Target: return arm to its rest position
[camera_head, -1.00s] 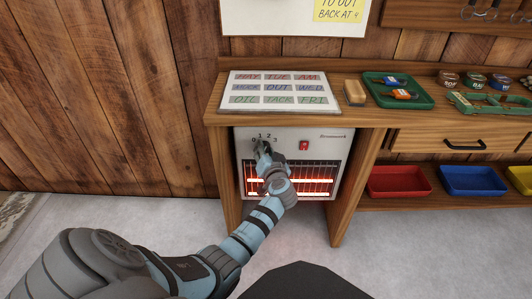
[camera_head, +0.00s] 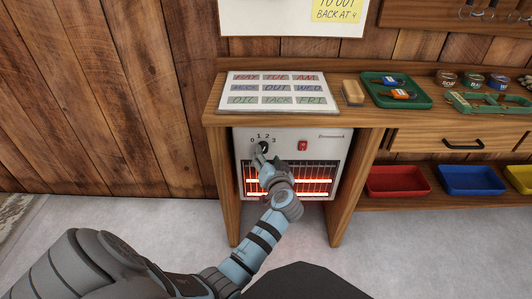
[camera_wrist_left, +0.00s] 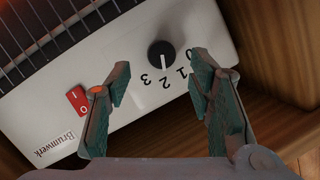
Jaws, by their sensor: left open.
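My left gripper (camera_head: 261,159) is at the front of the white heater (camera_head: 322,146), just below its black dial knob (camera_head: 264,146). In the left wrist view the gripper (camera_wrist_left: 160,78) is open and empty, its two fingers apart with the knob (camera_wrist_left: 161,53) beyond the gap and not held. The knob's white mark points about at 2. A red rocker switch (camera_wrist_left: 77,100) sits to the left in that view; it also shows in the head view (camera_head: 303,146). My right gripper is not in view.
The heater's bars (camera_head: 310,182) glow orange behind a grille. The heater stands under a wooden bench (camera_head: 341,119) with a side panel at each side. The floor in front is clear.

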